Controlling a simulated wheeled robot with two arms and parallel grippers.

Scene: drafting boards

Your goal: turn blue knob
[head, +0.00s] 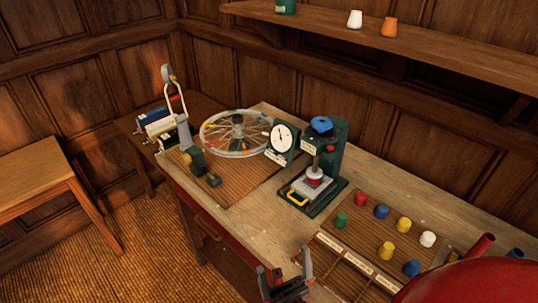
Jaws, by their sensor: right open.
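The blue knob (321,124) sits on top of a dark green press-like device (337,150) on the workbench. The device has a round red and white part and a small tray with a yellow handle at its base. My right gripper (285,272) is at the bottom edge of the head view, in front of the bench. Its two fingers are apart with nothing between them. It is well below and nearer than the knob, not touching it. My left gripper is not in view.
A white dial (283,137) and a spoked wheel (236,133) stand left of the device. A board with several coloured pegs (386,253) lies to the right. A shelf (400,50) runs along the wall above. A wooden table (35,170) stands at left.

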